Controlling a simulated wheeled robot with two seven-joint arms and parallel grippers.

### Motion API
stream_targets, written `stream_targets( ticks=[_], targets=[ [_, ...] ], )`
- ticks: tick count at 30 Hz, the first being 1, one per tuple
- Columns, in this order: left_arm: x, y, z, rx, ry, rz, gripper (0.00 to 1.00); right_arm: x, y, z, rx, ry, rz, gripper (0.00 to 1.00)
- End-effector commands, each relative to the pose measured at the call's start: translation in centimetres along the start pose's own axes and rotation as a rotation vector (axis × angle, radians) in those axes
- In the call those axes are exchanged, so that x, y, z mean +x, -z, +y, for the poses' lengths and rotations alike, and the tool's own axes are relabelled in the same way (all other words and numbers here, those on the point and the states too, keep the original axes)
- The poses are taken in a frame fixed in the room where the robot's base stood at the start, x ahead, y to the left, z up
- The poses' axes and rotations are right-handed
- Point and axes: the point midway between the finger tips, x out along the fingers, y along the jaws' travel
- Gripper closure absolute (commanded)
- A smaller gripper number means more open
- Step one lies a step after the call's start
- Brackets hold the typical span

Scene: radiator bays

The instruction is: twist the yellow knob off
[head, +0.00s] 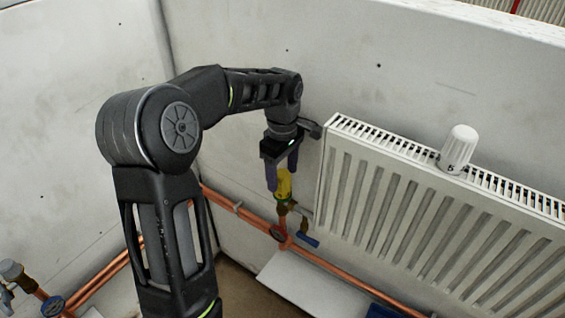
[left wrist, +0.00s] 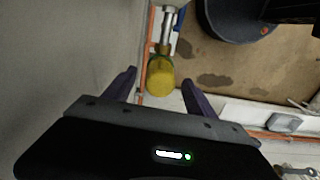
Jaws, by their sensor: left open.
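The yellow knob (head: 284,186) sits upright on a brass valve on the copper pipework, left of the radiator. My left gripper (head: 281,178) comes down from above with its two dark purple fingers open, one on each side of the knob. In the left wrist view the yellow knob (left wrist: 160,78) lies between the open fingers of my left gripper (left wrist: 158,77), with a visible gap on both sides. Its brass and silver stem runs up from it in that view. My right gripper is not in view.
A white radiator (head: 400,220) stands close to the right, with a white valve head (head: 459,149) on its top. A blue-handled valve (head: 307,240) sits just below the knob. Copper pipes (head: 350,278) run along the wall. A wrench (left wrist: 298,171) shows in the left wrist view.

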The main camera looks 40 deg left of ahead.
Motion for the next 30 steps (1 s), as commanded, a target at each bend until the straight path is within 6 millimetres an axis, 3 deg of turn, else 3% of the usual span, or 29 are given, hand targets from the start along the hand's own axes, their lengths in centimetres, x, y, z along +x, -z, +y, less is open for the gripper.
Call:
stream_targets(
  ticks=[7,18,30],
  targets=[
    [3.2,0.0,-0.1,-0.001,0.002,-0.001,0.35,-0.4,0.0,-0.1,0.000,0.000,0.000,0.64],
    [3.9,0.0,0.0,-0.001,-0.001,0.000,0.35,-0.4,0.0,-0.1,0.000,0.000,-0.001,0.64],
    [3.9,0.0,0.0,-0.001,-0.001,0.000,0.67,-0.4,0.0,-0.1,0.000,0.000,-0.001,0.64]
  ],
)
